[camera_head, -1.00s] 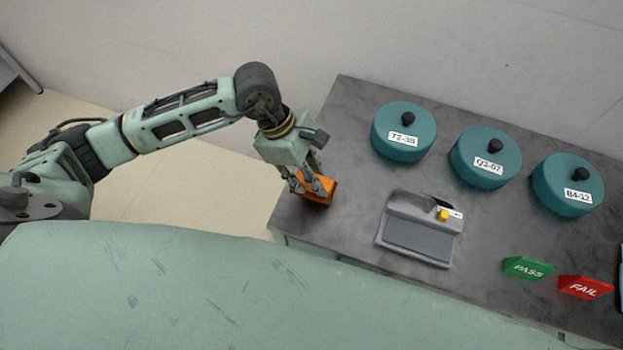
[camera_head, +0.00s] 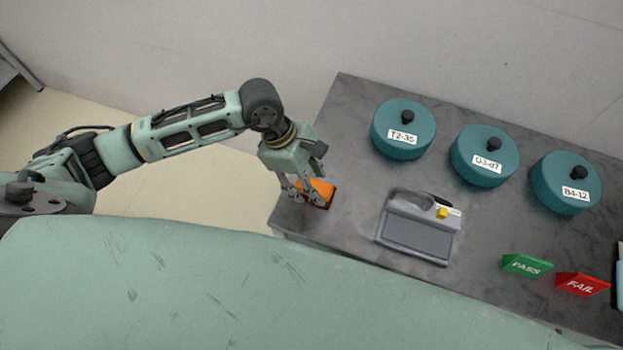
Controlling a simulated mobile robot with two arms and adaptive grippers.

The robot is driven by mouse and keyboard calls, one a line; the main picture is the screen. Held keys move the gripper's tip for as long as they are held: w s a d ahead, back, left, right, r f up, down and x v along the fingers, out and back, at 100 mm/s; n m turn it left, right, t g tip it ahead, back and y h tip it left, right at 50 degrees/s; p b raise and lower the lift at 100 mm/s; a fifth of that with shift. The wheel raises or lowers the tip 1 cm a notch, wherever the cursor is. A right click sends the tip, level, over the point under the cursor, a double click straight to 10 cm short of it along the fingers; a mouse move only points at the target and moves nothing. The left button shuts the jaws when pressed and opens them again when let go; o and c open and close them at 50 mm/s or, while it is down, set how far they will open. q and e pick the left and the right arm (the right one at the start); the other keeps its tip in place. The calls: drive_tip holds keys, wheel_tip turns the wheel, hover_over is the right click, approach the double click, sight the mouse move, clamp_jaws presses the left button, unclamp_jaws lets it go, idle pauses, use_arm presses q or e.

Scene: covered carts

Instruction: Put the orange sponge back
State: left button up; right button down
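The orange sponge (camera_head: 318,189) lies at the left end of the dark table top, near its front left corner. My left gripper (camera_head: 305,199) points down at the sponge, with its fingers spread apart. One finger is beside the sponge's left side and the other is in front of its face, hiding part of it. Whether a finger touches the sponge cannot be told. My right gripper is not in view.
On the grey table (camera_head: 345,130) stand teal lidded pots labelled T2-35 (camera_head: 404,120), Q3-07 (camera_head: 484,150) and B4-12 (camera_head: 562,180). A grey device (camera_head: 420,228) with a yellow button stands mid-table. Green PASS (camera_head: 524,265) and red FAIL (camera_head: 582,284) blocks stand right.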

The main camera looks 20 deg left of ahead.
use_arm(q)
drive_tip(key=shift+r, duration=0.15)
drive_tip(key=b+v, duration=0.2)
drive_tip(key=v, duration=1)
drive_tip(key=shift+d, duration=0.1)
